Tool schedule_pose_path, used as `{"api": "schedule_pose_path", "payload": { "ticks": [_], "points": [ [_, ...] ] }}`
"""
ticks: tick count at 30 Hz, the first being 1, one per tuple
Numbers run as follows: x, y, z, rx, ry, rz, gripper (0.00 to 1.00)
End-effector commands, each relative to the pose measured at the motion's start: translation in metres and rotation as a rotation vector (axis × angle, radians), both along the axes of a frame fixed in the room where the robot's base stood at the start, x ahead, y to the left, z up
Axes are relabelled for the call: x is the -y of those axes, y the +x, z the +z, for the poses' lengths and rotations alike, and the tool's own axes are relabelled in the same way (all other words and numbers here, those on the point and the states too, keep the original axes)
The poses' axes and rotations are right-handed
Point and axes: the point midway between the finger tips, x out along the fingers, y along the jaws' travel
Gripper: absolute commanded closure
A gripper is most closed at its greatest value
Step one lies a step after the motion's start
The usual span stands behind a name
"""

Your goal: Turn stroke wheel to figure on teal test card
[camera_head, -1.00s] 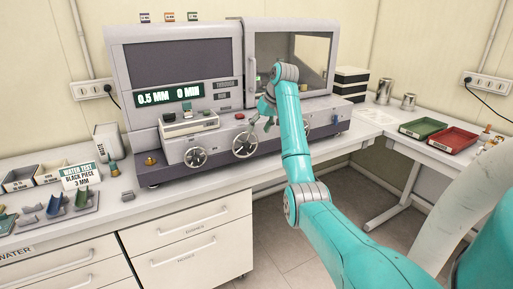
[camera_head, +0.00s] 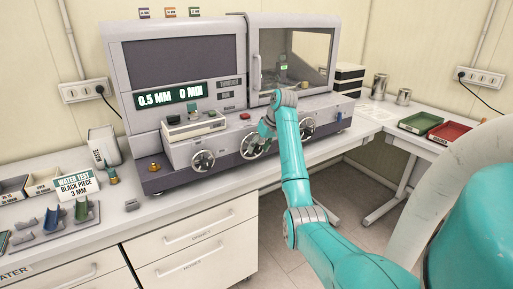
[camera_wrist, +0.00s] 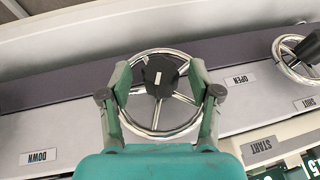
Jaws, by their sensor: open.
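The test card (camera_head: 77,187) stands at the left of the bench. It has a teal top band and reads "WATER TEST BLACK PIECE 3 MM". The machine display (camera_head: 170,97) reads "0.5 MM" and 0 minutes. My gripper (camera_head: 265,134) is at the middle handwheel (camera_head: 247,148), partly hiding it. In the wrist view, the open fingers of my gripper (camera_wrist: 160,66) stand on opposite sides of this chrome wheel (camera_wrist: 158,82) with a black hub. Whether they touch the rim, I cannot tell. No label naming this wheel as stroke is readable.
Another handwheel (camera_head: 203,161) is to the left; labels OPEN and SHUT lie near it in the wrist view (camera_wrist: 290,60). A third wheel (camera_head: 307,127) is to the right, close to my arm. A red button (camera_head: 245,116) sits above. Green (camera_head: 420,122) and red trays are far right.

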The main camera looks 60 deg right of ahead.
Motion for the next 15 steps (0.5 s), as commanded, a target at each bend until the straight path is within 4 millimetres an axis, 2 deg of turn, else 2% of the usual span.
{"api": "schedule_pose_path", "payload": {
  "ticks": [2,3,9,10,15],
  "points": [
    [0.0000,0.0001,0.0001,0.000,0.000,0.000,0.37],
    [-0.0001,0.0002,0.0001,0.000,0.000,0.000,0.42],
    [-0.0001,0.0003,0.0001,0.000,0.000,0.000,0.92],
    [-0.0001,0.0003,0.0001,0.000,0.000,0.000,0.97],
    [0.0005,-0.0001,-0.0002,0.009,0.015,-0.001,0.97]
  ]
}}
